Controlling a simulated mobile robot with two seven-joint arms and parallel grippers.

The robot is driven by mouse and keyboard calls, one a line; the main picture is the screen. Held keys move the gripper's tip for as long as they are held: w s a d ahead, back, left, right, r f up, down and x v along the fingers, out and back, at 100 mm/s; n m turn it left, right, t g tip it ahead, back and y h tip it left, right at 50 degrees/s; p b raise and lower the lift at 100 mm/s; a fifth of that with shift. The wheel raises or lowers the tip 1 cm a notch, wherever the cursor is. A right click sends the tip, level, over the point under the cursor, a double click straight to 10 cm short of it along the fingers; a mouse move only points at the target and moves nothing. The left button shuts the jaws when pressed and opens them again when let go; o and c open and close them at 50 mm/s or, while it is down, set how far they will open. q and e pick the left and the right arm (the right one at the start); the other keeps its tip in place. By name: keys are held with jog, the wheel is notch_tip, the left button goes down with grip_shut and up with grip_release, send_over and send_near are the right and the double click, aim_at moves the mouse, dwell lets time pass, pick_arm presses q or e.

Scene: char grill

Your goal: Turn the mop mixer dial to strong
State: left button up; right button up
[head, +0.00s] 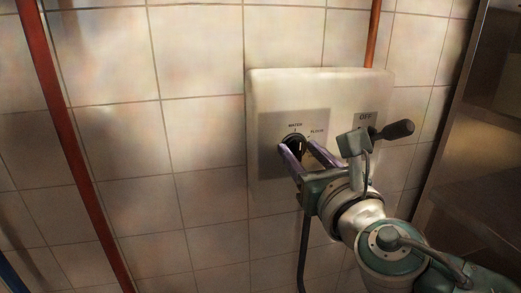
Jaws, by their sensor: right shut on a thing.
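The mop mixer panel (285,90) is a pale plate on the tiled wall, right of centre. Its grey dial plate (270,160) carries a small label that seems to read "WATER" at the top and another at the upper right that is too small to read surely. The dark dial (297,142) sits below the labels, mostly hidden by my fingers. My right gripper (296,147) comes from the lower right, its two purple fingers shut on the dial. The dial's pointer cannot be made out. My left gripper is out of view.
A lever with a dark knob (397,130) sticks out at the panel's right, close to my right gripper, by a label reading "OFF" (365,117). A red pipe (70,140) runs down the left wall. A metal cabinet (480,150) stands at right.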

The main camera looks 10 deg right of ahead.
grip_shut()
